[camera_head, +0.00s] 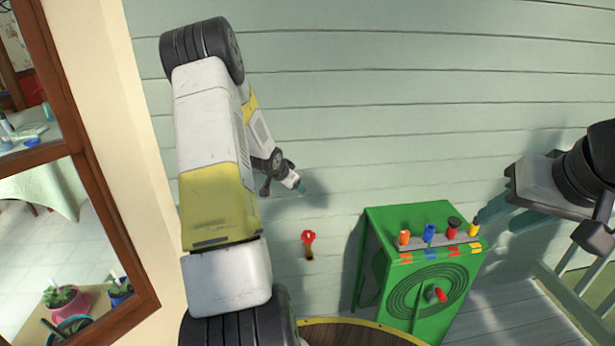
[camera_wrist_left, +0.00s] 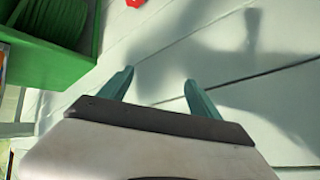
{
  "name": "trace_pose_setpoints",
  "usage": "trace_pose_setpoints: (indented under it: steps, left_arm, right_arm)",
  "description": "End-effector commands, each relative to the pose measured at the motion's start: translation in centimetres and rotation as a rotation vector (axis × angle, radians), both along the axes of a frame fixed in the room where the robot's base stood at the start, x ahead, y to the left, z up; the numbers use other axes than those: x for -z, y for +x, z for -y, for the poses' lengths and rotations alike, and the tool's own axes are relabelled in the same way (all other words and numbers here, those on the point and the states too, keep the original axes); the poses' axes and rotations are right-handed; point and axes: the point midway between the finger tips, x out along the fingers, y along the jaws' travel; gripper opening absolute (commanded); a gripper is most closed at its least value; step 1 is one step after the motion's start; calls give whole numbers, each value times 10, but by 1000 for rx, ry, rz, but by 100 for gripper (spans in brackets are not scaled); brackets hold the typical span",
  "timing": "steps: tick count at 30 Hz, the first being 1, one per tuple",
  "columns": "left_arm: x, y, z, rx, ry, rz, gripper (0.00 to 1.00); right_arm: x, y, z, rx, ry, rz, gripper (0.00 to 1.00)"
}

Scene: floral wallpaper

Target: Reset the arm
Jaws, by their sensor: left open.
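My left arm rises from the bottom and bends toward the pale green wall. Its gripper (camera_head: 300,186) is small and partly turned away in the head view. In the left wrist view my left gripper (camera_wrist_left: 158,84) shows two teal fingers apart with nothing between them, facing the wall. My right gripper (camera_head: 500,218) comes in from the right edge, to the right of and close to the green box. Its teal fingers look apart, and I see nothing held between them.
A green box (camera_head: 447,295) with coloured knobs and a red handle stands by the wall (camera_head: 390,100). A red tap-like fitting (camera_head: 308,237) is on the wall. A brown-framed window (camera_head: 95,190) is at left, a railing (camera_head: 575,300) at lower right. A round wooden top's edge (camera_head: 350,330) shows below.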

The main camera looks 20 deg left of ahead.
Motion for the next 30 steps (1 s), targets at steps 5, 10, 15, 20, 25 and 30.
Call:
trace_pose_setpoints:
  steps: [5,10,15,20,25,30]
  left_arm:
    - [-1,0,1,0,2,-6,73]
    - [-1,0,1,0,1,-5,73]
    - [-4,0,2,-1,2,-5,73]
    - [-44,-9,15,-23,8,-17,73]
    - [-122,-47,50,-83,-6,-51,73]
    - [-186,-107,91,-149,-59,-89,73]
  right_arm:
    - [0,0,0,0,0,0,36]
    - [0,0,0,0,0,0,36]
    - [0,0,0,0,0,0,36]
    - [0,0,0,0,0,0,36]
    - [0,0,0,0,0,0,36]
    - [0,0,0,0,0,0,36]
